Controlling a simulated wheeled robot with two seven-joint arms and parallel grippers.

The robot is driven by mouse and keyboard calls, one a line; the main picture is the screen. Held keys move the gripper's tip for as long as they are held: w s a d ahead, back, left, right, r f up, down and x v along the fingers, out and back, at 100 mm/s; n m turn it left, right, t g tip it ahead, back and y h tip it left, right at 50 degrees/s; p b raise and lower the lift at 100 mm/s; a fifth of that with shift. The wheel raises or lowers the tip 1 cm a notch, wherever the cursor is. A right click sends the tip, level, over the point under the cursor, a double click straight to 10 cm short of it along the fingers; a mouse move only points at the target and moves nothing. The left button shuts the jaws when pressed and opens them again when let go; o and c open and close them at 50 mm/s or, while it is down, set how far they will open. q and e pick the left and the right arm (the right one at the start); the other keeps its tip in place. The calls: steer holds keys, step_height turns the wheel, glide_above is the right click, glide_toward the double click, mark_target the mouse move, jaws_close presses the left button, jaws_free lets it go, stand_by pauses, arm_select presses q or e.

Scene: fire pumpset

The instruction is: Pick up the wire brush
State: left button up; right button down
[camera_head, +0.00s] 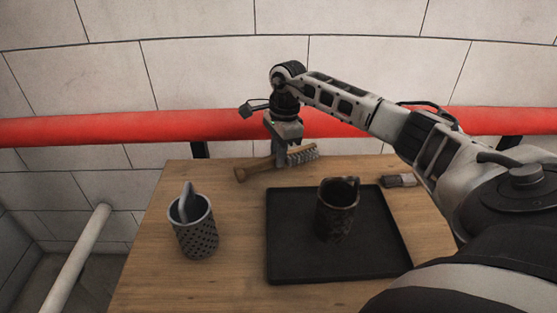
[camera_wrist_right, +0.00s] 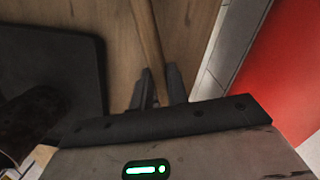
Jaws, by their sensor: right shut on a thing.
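The wire brush (camera_head: 256,168) is at the back of the wooden table in the head view, with a wooden handle to the left and grey bristles to the right. My right gripper (camera_head: 278,160) comes down on it from above and is shut on it around its middle. In the right wrist view the brush's handle (camera_wrist_right: 147,38) runs up from between the two dark fingers (camera_wrist_right: 158,88). I cannot tell whether the brush is clear of the tabletop. My left gripper is not in view.
On the table (camera_head: 235,269) stand a perforated grey cup (camera_head: 194,236) with a tool in it and a black tray (camera_head: 290,262) holding a dark cup (camera_head: 336,216). A small brush (camera_head: 398,181) lies at right. A red pipe (camera_head: 150,127) runs behind along the wall.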

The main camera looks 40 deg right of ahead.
steer(key=s+a+r, duration=0.8)
steer(key=a+r, duration=0.3)
steer(key=shift+s+b, duration=0.25)
steer(key=shift+b, duration=0.2)
steer(key=shift+a, duration=0.1)
